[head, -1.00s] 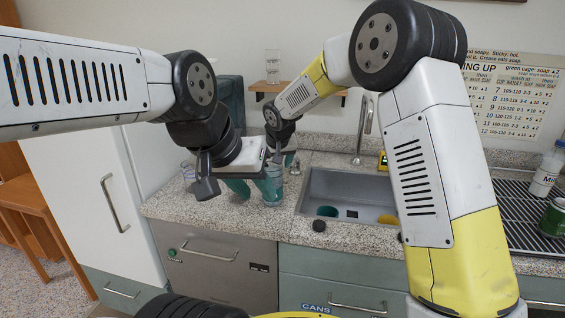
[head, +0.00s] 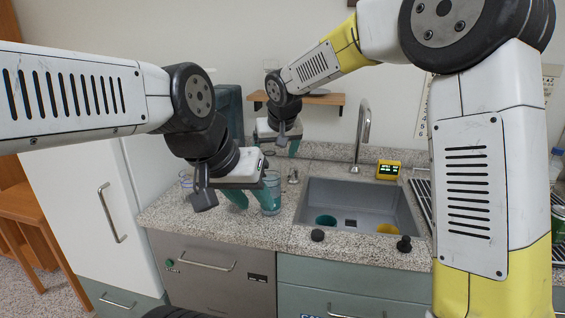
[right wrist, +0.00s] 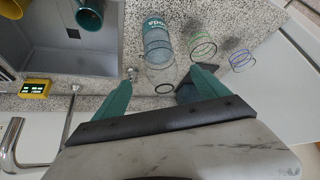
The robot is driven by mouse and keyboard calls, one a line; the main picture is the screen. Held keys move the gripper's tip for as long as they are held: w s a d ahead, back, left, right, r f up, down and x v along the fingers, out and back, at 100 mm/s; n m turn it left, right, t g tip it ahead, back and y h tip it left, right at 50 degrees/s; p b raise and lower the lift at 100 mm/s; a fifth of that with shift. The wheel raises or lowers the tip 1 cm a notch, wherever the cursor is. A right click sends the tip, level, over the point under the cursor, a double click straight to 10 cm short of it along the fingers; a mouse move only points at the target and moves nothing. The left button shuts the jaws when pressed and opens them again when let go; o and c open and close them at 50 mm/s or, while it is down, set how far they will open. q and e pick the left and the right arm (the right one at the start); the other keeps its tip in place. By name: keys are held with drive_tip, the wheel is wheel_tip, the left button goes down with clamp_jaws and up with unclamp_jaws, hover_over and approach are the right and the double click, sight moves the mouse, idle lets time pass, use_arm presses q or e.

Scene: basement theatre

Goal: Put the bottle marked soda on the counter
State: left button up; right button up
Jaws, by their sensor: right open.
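The clear bottle with a teal label reading "soda" (right wrist: 158,45) is on the speckled counter (right wrist: 222,22). In the head view its teal part (head: 269,196) shows left of the sink, partly hidden by my left gripper. My right gripper (right wrist: 160,78) is open and empty, its teal fingers spread, with the bottle beyond and between the tips. In the head view my right gripper (head: 293,147) is behind and above the bottle. My left gripper (head: 236,200) hangs low in front of the counter's left part; its jaw gap is not clear.
The sink (head: 318,197) holds a teal cup (head: 326,220) and a yellow cup (head: 388,228). A green-ringed glass (right wrist: 203,46) and a purple-ringed glass (right wrist: 243,60) stand near the bottle. A yellow timer (head: 388,170) and the faucet (head: 362,135) are behind the sink.

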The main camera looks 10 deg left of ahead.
drive_tip(key=s+d+r+m, duration=0.1)
drive_tip(key=s+d+r, duration=0.3)
drive_tip(key=d, duration=0.5)
drive_tip(key=s+d+r+m, duration=0.1)
drive_tip(key=s+d+r, duration=0.1)
drive_tip(key=s+d, duration=0.5)
drive_tip(key=s+d+f+m, duration=0.1)
drive_tip(key=s+d, duration=0.6)
drive_tip(key=s, duration=0.1)
drive_tip(key=s+d+f+m, duration=0.1)
drive_tip(key=s+d+f, duration=0.1)
drive_tip(key=s+d, duration=0.5)
drive_tip(key=shift+s+d+f+m+h, duration=0.15)
drive_tip(key=shift+s+f+m+h, duration=0.15)
drive_tip(key=shift+s, duration=0.45)
